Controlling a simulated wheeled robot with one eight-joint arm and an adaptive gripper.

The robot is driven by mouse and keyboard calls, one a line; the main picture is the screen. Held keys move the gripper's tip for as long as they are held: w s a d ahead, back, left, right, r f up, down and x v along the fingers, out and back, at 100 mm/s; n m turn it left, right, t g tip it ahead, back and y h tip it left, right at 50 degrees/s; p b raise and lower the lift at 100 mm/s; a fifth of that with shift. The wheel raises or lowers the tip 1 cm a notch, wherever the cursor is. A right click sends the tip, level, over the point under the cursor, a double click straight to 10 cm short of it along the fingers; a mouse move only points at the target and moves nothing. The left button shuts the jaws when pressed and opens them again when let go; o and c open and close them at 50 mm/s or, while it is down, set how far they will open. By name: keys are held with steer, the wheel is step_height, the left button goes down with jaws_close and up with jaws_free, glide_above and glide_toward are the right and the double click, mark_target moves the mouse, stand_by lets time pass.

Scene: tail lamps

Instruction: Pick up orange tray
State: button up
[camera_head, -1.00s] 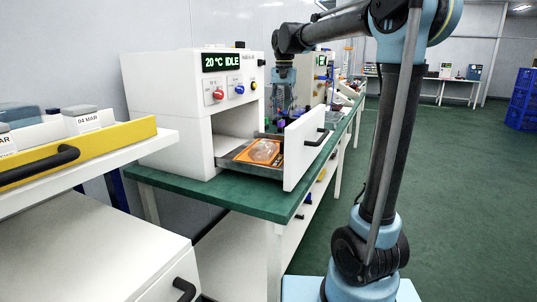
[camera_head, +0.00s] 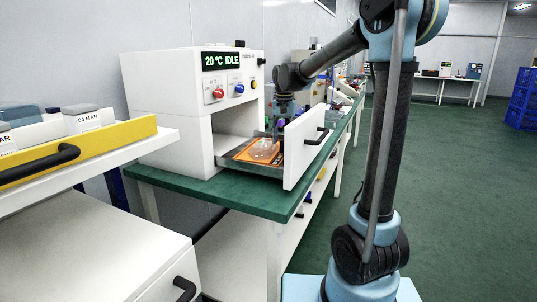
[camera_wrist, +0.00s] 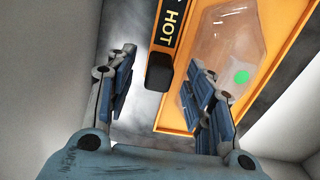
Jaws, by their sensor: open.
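The orange tray (camera_head: 259,152) lies flat in the pulled-out drawer of the white oven. A clear lamp cover (camera_head: 264,147) rests on it. In the wrist view, the tray (camera_wrist: 284,75) fills the upper right, with a black handle marked "HOT" (camera_wrist: 160,70) on its left edge. My gripper (camera_wrist: 158,88) is open, its two blue-padded fingers on either side of the handle's end in the picture. I cannot tell how far above the handle they are. In the head view, my gripper (camera_head: 280,136) is over the far side of the drawer and partly hidden.
The oven (camera_head: 160,115) shows "20 °C IDLE". Its upright white drawer front (camera_head: 306,150) stands at the tray's right, and drawer walls are close around my gripper. The green bench (camera_head: 220,193) holds the oven. A yellow-fronted drawer (camera_head: 110,142) is at the left.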

steer(key=shift+f, duration=1.2)
steer(key=shift+c, duration=0.5)
jaws_close()
